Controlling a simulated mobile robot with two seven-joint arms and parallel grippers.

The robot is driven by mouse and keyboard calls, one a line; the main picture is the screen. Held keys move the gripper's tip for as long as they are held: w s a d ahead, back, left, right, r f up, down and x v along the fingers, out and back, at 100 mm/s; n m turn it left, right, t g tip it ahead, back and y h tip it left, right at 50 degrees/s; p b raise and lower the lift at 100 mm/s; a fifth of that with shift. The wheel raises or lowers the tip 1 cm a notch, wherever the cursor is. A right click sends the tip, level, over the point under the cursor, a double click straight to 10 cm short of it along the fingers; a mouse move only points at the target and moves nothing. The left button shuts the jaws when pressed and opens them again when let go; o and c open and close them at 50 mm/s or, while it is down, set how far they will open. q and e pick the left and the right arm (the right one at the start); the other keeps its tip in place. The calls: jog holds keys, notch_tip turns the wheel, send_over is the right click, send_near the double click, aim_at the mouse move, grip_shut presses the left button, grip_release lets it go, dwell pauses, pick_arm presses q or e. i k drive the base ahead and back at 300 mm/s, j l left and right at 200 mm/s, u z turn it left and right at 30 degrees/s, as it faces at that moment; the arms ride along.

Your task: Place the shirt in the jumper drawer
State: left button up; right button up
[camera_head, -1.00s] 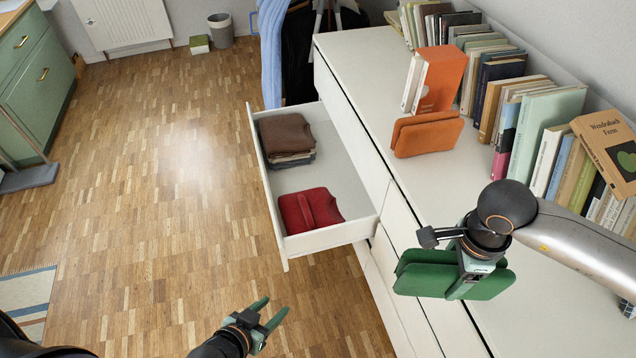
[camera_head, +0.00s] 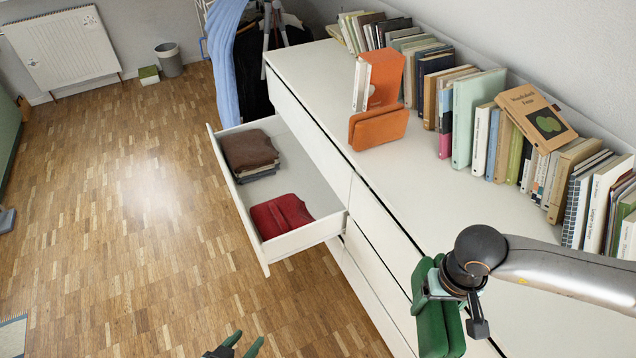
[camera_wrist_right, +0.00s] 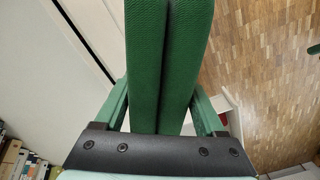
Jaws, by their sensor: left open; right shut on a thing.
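A folded green shirt (camera_head: 430,318) is gripped by my right gripper (camera_head: 436,290) above the front edge of the white dresser. In the right wrist view the green shirt (camera_wrist_right: 162,60) stands between the two fingers, its fold pressed together. The open drawer (camera_head: 310,236) juts out from the dresser to the left of the shirt. Inside it lie a folded red garment (camera_head: 280,215) at the near end and a stack with a brown garment (camera_head: 248,150) on top at the far end. My left gripper (camera_head: 238,346) is open and empty over the floor at the bottom edge, mostly cut off.
Light blue cloth (camera_head: 222,60) hangs beyond the drawer. The wooden floor (camera_head: 130,230) left of the drawer is clear.

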aim_at(268, 191)
jog(key=i+j, duration=0.1)
jog(key=j, duration=0.35)
jog(key=i+j, duration=0.1)
jog(key=j, duration=0.35)
jog(key=i+j, duration=0.1)
jog(key=j, duration=0.4)
jog(key=i+j, duration=0.1)
jog(key=j, duration=0.35)
jog(key=i+j, duration=0.1)
jog(key=j, duration=0.35)
jog(key=i+j, duration=0.2)
jog(key=j, duration=0.2)
jog(key=i+j, duration=0.4)
jog(key=i, duration=0.3)
jog(key=i+j+u, duration=0.1)
jog(key=i, duration=0.4)
jog(key=i+l, duration=0.3)
